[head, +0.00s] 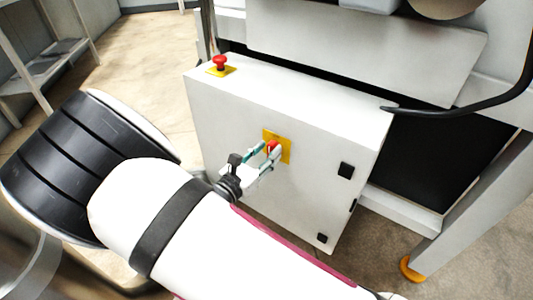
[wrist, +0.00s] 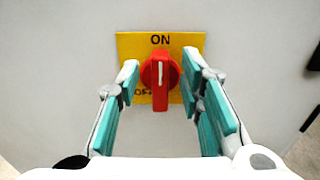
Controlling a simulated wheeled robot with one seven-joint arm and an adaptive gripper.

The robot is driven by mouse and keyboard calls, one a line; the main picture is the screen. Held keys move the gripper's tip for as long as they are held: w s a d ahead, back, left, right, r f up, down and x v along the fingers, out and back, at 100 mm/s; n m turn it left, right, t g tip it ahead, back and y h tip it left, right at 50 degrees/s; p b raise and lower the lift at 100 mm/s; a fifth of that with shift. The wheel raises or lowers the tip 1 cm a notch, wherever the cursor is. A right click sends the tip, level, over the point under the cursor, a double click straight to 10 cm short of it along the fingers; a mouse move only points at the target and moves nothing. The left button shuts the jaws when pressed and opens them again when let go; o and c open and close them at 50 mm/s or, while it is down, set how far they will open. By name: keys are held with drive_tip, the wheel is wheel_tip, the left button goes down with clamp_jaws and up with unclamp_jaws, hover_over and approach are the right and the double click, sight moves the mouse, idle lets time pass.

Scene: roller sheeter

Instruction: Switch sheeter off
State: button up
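The sheeter's rotary switch is a red knob (wrist: 160,80) on a yellow plate (wrist: 190,41) marked ON at the top, with OFF partly hidden at the lower left. The knob's handle stands vertical, with a pale line near its top. In the head view the red knob (head: 272,147) shows on the front of the white control box (head: 225,130). My gripper (wrist: 163,88) is open, with one finger on each side of the knob. A gap shows between the fingers and the handle. My gripper in the head view (head: 270,155) reaches the plate.
A red mushroom button (head: 220,62) sits on a yellow base on top of the box. Black latches (head: 346,170) are on the box's right side. A black curved bar (head: 460,106) juts out at upper right. A metal shelf (head: 45,60) stands at far left.

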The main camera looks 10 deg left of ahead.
drive_tip(key=shift+w+d, duration=0.1)
drive_tip(key=shift+w, duration=0.05)
drive_tip(key=shift+c, duration=0.3)
clamp_jaws()
